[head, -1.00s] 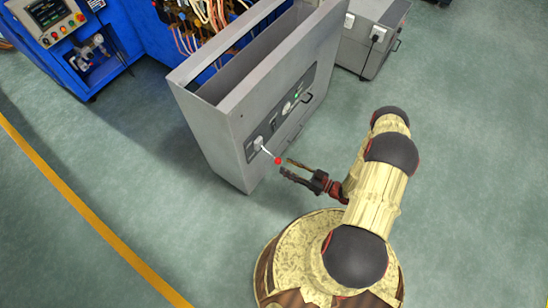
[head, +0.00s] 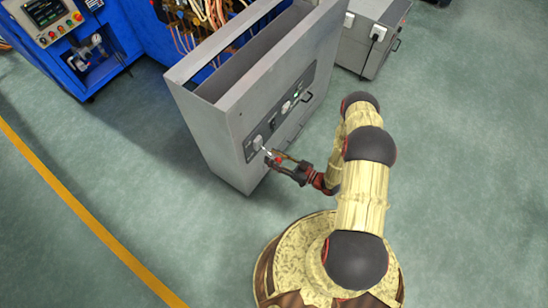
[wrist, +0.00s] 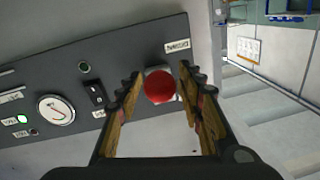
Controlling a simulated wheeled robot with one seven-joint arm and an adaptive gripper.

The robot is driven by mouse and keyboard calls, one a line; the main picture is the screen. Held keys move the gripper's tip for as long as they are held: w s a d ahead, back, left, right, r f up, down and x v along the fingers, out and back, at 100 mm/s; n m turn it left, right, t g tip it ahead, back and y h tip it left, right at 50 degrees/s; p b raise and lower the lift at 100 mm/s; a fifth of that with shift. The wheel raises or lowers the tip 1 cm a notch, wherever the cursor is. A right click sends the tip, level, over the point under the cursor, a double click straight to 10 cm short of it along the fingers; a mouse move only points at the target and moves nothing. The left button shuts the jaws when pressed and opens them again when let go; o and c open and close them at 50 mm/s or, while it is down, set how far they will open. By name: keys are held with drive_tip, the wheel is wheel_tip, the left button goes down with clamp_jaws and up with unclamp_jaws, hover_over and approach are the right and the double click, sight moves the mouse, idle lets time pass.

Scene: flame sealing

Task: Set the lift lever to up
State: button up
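The lift lever, a pale rod with a red ball knob (head: 277,160), sticks out from the near end of the dark control panel on the grey cabinet. Its pale base (head: 258,142) shows on the panel. In the wrist view the red knob (wrist: 159,86) faces me almost end-on and hides most of the rod. My gripper (head: 273,157) is at the knob. In the wrist view my gripper (wrist: 160,78) is open, with one finger on each side of the knob and visible gaps to both. The panel label is too small to read.
The grey cabinet (head: 215,135) stands close in front of my arm. Its panel has a dial gauge (wrist: 55,109), a black switch (wrist: 94,95) and a lit green indicator (wrist: 22,119). A blue machine (head: 125,30) stands behind. The floor at left is clear.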

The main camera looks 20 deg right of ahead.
drive_tip(key=shift+c, duration=0.2)
clamp_jaws()
idle(0.3)
idle(0.4)
